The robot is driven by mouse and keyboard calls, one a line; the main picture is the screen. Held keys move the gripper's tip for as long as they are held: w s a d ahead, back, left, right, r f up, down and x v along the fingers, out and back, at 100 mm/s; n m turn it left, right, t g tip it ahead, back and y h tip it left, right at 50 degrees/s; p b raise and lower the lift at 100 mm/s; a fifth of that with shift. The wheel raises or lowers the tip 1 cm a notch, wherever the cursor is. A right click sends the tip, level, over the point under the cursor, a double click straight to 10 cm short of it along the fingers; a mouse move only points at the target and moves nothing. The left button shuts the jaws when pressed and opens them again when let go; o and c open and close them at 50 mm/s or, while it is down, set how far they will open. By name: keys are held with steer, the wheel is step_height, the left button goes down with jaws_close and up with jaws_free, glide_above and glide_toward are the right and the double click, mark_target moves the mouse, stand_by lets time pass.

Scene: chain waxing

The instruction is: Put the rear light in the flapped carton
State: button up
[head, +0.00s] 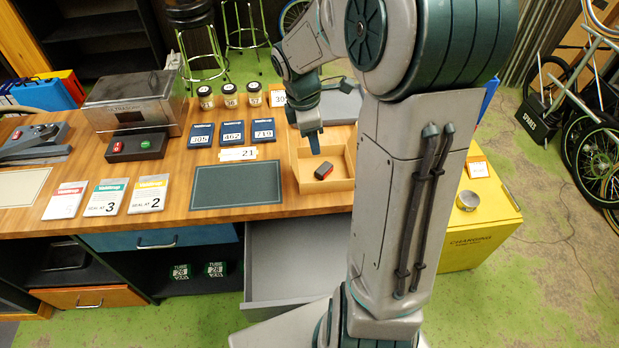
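A small dark block with a red face, which looks like the rear light (324,170), lies in a shallow, open tan box (334,185) on the workbench. I cannot tell whether this box is the flapped carton, as no flaps show clearly and my arm covers the area to its right. My gripper (314,146) points down over the back left of the box, above and slightly left of the rear light. It appears apart from the light. Its fingers are seen edge-on, so their gap does not show.
A grey drawer (290,292) stands open below the bench front. A dark mat (237,185), numbered blue packets (233,133) and jars (230,95) lie left of the box. A metal tank (135,103) stands farther left. A yellow cabinet (485,217) stands right of my arm.

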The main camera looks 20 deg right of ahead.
steer(key=s+a+r+m+t+y, duration=0.1)
steer(key=s+a+r+m, duration=0.2)
steer(key=s+m, duration=0.4)
steer(key=s+a+r+m+t+y, duration=0.1)
steer(key=s+a+r+m, duration=0.3)
steer(key=s+m, duration=0.4)
steer(key=s+a+t, duration=0.1)
steer(key=s, duration=0.2)
steer(key=shift+s+a+r, duration=0.15)
steer(key=shift+s+r, duration=0.05)
